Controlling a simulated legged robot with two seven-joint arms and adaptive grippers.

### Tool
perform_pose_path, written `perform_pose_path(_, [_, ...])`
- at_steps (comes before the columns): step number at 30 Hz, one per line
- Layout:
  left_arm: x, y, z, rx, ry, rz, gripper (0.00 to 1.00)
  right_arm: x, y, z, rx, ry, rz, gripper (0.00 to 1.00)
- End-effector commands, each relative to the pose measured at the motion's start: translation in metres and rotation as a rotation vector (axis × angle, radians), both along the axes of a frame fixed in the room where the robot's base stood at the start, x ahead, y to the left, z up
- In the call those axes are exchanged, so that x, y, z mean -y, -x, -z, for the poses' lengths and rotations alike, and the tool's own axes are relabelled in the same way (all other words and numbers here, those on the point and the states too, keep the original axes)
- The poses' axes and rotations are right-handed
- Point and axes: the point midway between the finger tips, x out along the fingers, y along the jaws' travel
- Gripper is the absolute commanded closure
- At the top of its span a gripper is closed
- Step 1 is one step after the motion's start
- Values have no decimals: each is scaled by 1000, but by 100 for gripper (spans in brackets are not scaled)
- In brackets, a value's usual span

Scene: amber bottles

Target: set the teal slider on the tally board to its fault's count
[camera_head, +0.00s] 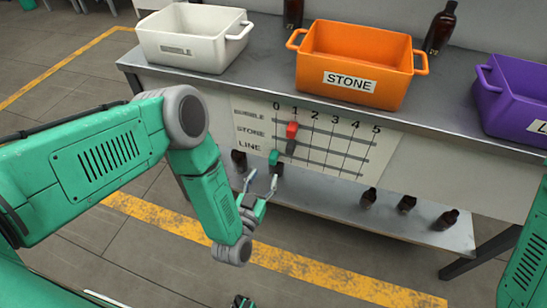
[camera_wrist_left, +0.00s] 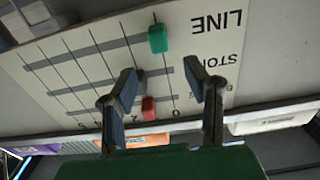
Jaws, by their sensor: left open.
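The tally board (camera_head: 330,147) is on the front of the bench, with rows BUBBLE, STONE and LINE and columns 0 to 5. The teal slider (camera_head: 274,158) is on the LINE row at 0; it also shows in the left wrist view (camera_wrist_left: 158,38), where the board appears upside down. The red slider (camera_head: 291,129) is on the BUBBLE row at about 1. A dark grey slider (camera_head: 291,146) is on the STONE row at about 1. My left gripper (camera_head: 262,182) is open and empty before the board, its fingertips (camera_wrist_left: 162,76) short of the teal slider.
A white bin (camera_head: 190,50), an orange STONE bin (camera_head: 350,85) and a purple bin (camera_head: 520,105) stand on the bench top. Amber bottles stand at the back (camera_head: 440,30) and on the lower shelf (camera_head: 406,204). Floor before the shelf is clear.

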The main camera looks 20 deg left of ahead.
Motion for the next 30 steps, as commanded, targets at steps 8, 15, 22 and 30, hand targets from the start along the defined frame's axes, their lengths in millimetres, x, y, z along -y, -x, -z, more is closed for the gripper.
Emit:
perform_pose_path(8, [1, -57, 1, 3, 1, -1, 59, 0, 0, 14, 0, 0, 0, 60])
perform_pose_path(15, [3, -81, 1, 0, 1, 0, 59, 0, 0, 19, 0, 0, 0, 60])
perform_pose_path(22, [3, -85, 0, -1, 1, 0, 59, 0, 0, 19, 0, 0, 0, 60])
perform_pose_path(30, [3, -85, 0, -2, 1, 0, 100, 0, 0, 19, 0, 0, 0, 60])
